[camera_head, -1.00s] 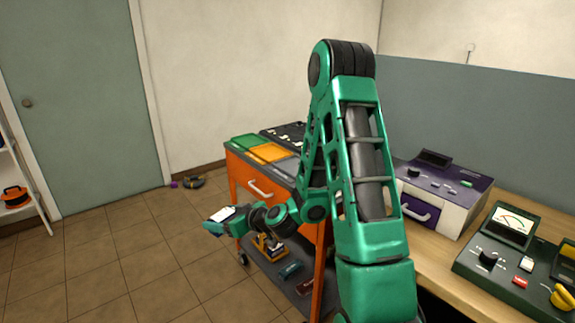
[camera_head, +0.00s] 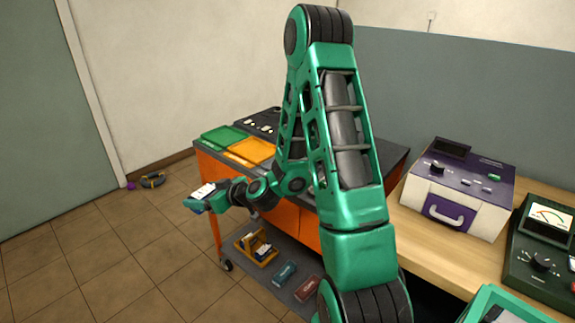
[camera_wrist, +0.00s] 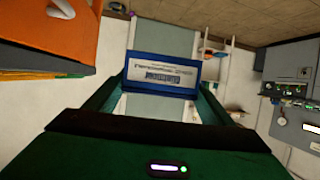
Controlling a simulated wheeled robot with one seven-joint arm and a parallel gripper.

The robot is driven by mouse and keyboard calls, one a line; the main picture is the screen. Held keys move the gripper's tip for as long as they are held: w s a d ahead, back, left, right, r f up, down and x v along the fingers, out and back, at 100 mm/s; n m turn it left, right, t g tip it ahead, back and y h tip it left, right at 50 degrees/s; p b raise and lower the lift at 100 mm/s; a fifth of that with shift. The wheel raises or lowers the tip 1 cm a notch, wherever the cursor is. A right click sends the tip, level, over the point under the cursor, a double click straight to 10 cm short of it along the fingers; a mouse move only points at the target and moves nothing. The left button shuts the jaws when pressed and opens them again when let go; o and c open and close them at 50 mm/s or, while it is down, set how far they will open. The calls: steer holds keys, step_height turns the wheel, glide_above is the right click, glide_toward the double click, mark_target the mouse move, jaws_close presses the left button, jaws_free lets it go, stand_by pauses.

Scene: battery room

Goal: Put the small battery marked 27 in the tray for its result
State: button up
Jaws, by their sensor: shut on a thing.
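My gripper (camera_head: 200,200) is shut on a small blue battery (camera_wrist: 162,86) with a white label. The label's print is too small to read, so I cannot tell the number. In the head view the gripper holds it in the air left of the orange cart (camera_head: 310,228). On the cart top lie a green tray (camera_head: 222,136) and an orange tray (camera_head: 250,150); my arm hides what lies to the right of them.
A dark panel with round holes (camera_head: 262,122) is behind the trays. The cart's lower shelf holds a yellow-orange carrier (camera_head: 258,248) and two small boxes. A purple-and-white tester (camera_head: 457,190) and a green meter (camera_head: 545,240) stand on the wooden bench.

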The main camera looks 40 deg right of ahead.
steer(key=shift+w, duration=0.4)
steer(key=shift+d, duration=0.1)
steer(key=shift+d+r, duration=0.2)
steer(key=shift+d, duration=0.05)
steer(key=s+d+r+n+g+y, duration=0.1)
steer(key=s+d+r, duration=0.5)
steer(key=d+r, duration=0.3)
steer(key=s+d+r+n+y, duration=0.2)
steer(key=s+d+r, duration=0.4)
steer(key=d, duration=0.4)
steer(key=w+d+f, duration=0.1)
steer(key=d+f, duration=0.1)
steer(key=d, duration=0.1)
steer(key=w+d+f, duration=0.1)
steer(key=d+f, duration=0.1)
steer(key=d, duration=0.1)
steer(key=w+d+f, duration=0.2)
steer(key=d, duration=0.2)
steer(key=shift+d+f, duration=0.1)
steer(key=shift+f, duration=2.05)
